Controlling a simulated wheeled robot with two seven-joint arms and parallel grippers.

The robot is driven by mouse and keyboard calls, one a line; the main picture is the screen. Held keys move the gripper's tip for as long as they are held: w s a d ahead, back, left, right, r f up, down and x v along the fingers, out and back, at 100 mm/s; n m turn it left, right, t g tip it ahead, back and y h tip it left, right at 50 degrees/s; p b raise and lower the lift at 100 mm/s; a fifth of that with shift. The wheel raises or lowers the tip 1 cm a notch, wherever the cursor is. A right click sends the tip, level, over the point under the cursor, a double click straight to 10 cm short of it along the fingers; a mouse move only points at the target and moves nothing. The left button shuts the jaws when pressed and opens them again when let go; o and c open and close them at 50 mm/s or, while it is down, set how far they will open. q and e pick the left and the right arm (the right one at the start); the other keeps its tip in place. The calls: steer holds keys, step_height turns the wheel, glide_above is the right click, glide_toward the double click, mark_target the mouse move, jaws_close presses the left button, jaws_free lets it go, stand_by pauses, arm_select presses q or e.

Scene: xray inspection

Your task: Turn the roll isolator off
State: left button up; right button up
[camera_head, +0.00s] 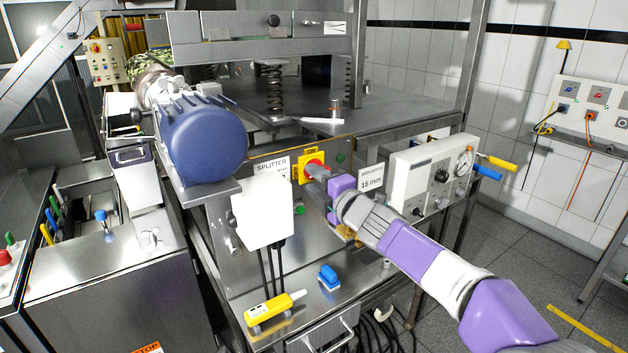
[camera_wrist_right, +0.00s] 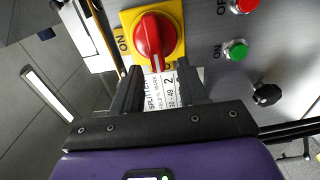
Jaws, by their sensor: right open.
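A red rotary isolator knob (camera_wrist_right: 152,36) sits on a yellow plate (camera_wrist_right: 178,14) in the right wrist view. An ON label (camera_wrist_right: 121,41) is at the plate's left. The knob's white line points down toward my fingers, not at the ON label. In the head view the knob (camera_head: 314,167) and yellow plate (camera_head: 303,160) are on the splitter's metal panel. My right gripper (camera_wrist_right: 158,72) is open, its two dark fingers just short of the knob with a gap between them. It also shows in the head view (camera_head: 325,174), partly hiding the panel. My left gripper is out of view.
A green button (camera_wrist_right: 236,50) and a red button (camera_wrist_right: 243,5) are beside the isolator. A yellow pendant (camera_head: 273,309) lies on the lower shelf.

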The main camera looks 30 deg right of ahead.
steer(key=s+p, duration=0.1)
steer(key=s, duration=0.6)
steer(key=shift+d, duration=0.3)
